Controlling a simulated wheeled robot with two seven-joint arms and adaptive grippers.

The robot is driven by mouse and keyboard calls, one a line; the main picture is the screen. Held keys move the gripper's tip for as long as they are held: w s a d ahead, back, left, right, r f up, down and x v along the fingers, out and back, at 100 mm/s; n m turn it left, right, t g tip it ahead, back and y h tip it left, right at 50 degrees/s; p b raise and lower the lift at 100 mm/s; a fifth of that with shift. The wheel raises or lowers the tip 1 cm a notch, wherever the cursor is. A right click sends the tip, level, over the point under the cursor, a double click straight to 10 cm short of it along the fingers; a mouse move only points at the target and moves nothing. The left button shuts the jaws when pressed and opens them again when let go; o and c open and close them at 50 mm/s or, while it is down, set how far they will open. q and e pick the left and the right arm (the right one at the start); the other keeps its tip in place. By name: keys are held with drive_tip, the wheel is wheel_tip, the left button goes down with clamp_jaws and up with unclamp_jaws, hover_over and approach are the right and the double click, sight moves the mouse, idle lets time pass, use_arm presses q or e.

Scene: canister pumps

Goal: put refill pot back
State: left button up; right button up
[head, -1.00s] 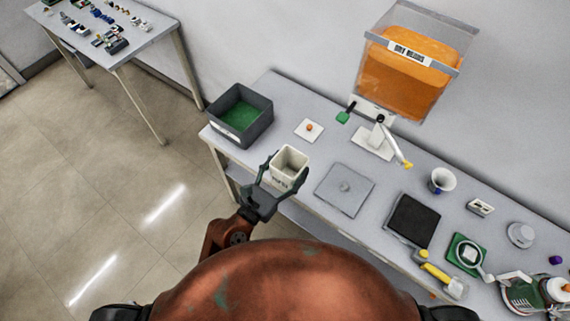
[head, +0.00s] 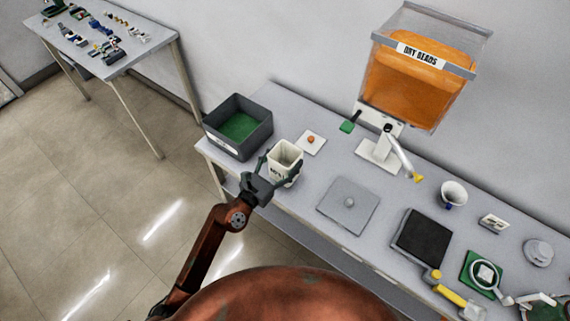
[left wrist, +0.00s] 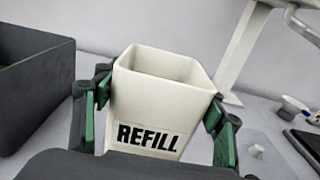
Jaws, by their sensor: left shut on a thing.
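The refill pot (head: 284,158) is a cream, square, open-topped pot. In the left wrist view the pot (left wrist: 157,105) shows the word REFILL on its near face and stands upright. My left gripper (head: 279,166) is shut on it, with a green-padded finger on each side. It is over the front left part of the bench, right of the grey bin. Whether its base touches the bench is hidden. My right gripper is not in view.
A dark grey bin with a green floor (head: 266,129) stands left of the pot. A white square plate with an orange knob (head: 311,142) lies behind. A grey lid-like plate (head: 349,204) lies right. The orange DRY BEADS hopper (head: 410,75) stands at the back.

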use_arm(q)
drive_tip(key=shift+f+b, duration=0.75)
drive_tip(key=shift+f, duration=1.1)
drive_tip(key=o, duration=1.6)
drive_tip(key=shift+r, duration=0.2)
drive_tip(key=shift+s+a, duration=0.15)
drive_tip(key=shift+a, duration=0.05)
drive_tip(key=v, duration=1.1)
drive_tip(key=shift+s+a, duration=0.15)
drive_tip(key=shift+s, duration=0.05)
